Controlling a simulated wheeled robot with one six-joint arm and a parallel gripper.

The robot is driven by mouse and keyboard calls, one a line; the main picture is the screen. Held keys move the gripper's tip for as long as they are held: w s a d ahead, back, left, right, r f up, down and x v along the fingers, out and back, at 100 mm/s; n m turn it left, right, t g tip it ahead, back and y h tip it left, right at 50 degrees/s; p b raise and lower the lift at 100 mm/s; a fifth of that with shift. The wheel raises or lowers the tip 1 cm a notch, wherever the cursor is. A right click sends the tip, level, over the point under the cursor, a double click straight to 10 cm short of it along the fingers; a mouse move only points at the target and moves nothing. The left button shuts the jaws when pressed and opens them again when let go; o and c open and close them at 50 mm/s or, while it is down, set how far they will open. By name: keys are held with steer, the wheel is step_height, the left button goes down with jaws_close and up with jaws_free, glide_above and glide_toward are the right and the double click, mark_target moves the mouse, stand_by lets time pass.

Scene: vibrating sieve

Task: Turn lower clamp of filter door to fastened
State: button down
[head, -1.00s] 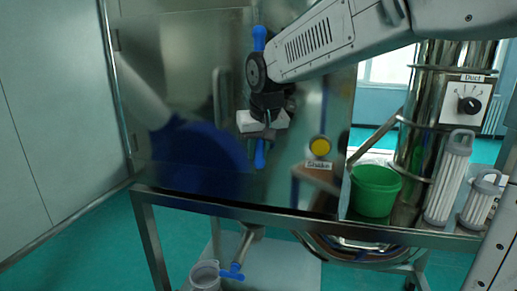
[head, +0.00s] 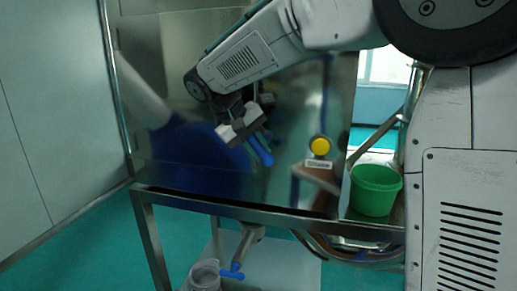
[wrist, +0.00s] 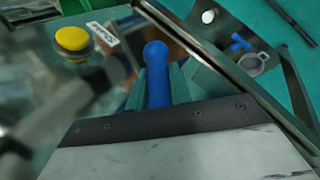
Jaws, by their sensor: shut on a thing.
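The lower clamp (head: 264,155) of the filter door is a blue handle on the shiny metal door panel (head: 190,60). It slants from upper left to lower right in the head view. My gripper (head: 253,142) is shut on it, with the handle's lower end sticking out past the fingers. In the wrist view the blue handle (wrist: 157,72) stands between the two greenish fingers of my gripper (wrist: 156,88), its rounded end free. The clamp's pivot is hidden behind my gripper. The upper clamp is hidden behind my arm.
A yellow button (head: 320,146) with a label is right of the clamp. A green bucket (head: 375,190) stands on the metal frame at right. My arm covers the upper right.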

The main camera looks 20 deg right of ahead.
steer(key=shift+g+h, duration=0.6)
steer(key=shift+h, duration=0.3)
steer(key=c, duration=1.3)
jaws_free()
steer(key=shift+r, duration=0.15)
steer(key=r, duration=0.3)
steer(key=shift+s+r, duration=0.2)
steer(key=s, duration=1)
steer(key=s+r, duration=0.1)
steer(key=s, duration=0.4)
steer(key=shift+s+r, duration=0.1)
steer(key=shift+s, duration=0.3)
